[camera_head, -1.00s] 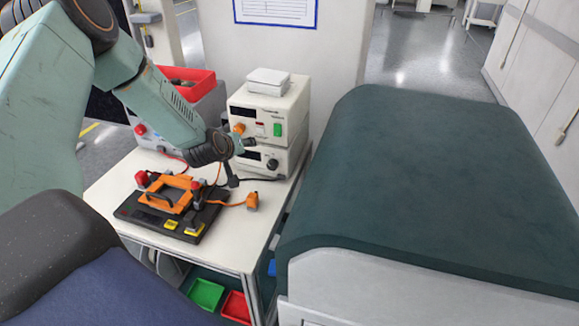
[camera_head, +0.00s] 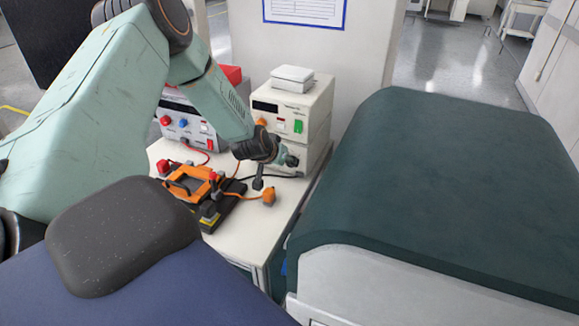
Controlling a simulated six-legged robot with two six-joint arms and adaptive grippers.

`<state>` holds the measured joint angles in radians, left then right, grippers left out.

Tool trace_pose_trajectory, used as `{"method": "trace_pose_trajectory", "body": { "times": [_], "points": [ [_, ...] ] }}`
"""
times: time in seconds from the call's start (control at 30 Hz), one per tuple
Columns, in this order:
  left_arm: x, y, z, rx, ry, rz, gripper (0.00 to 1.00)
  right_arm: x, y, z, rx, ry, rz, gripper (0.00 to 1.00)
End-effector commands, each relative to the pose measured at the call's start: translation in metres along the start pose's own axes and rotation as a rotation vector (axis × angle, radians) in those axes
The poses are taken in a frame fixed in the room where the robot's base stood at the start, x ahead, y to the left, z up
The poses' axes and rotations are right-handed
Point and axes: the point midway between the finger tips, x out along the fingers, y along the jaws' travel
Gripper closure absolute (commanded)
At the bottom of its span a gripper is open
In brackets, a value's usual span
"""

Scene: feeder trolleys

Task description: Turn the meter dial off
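Two white meter units are stacked at the back of a white table (camera_head: 228,240). The upper meter (camera_head: 290,110) has a dark display, an orange knob (camera_head: 262,122), a small red part and a green switch (camera_head: 298,126). The lower meter (camera_head: 314,160) is mostly covered by my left arm, and its black dial is hidden. My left gripper (camera_head: 287,158) is right in front of the lower meter's face. It is small and dark here, so I cannot tell whether its fingers are open or touch the dial. My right gripper is not in view.
A grey unit (camera_head: 185,122) with red and blue knobs stands left of the stack. An orange-framed device (camera_head: 190,183) with cables and an orange connector (camera_head: 269,196) lie on the table. A large dark green padded block (camera_head: 430,190) stands close on the right.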

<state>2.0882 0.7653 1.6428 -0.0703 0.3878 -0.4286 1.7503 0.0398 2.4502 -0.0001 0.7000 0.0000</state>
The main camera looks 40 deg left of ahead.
Motion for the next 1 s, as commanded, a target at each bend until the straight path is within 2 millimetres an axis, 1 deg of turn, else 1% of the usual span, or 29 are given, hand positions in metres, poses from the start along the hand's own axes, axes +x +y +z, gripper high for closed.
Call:
{"method": "trace_pose_trajectory", "body": {
  "times": [0.03,0.1,0.3,0.43,0.7,0.77,1.0],
  "points": [
    [0.012,0.000,0.004,0.005,-0.001,-0.001,0.46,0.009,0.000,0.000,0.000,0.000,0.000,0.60],
    [0.021,0.002,0.004,0.005,-0.001,0.000,0.46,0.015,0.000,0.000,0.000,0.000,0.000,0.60],
    [0.040,0.005,0.002,0.004,0.000,0.002,0.46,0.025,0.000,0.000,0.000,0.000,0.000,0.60],
    [0.044,0.005,0.001,0.002,-0.001,0.003,0.46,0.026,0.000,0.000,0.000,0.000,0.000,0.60],
    [0.044,0.005,0.000,0.001,-0.001,0.003,0.46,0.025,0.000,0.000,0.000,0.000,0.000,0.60],
    [0.044,0.005,0.000,0.001,-0.001,0.003,0.50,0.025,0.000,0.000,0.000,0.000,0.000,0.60],
    [0.044,0.005,0.000,0.001,-0.001,0.002,0.70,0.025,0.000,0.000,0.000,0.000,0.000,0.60]
  ]
}}
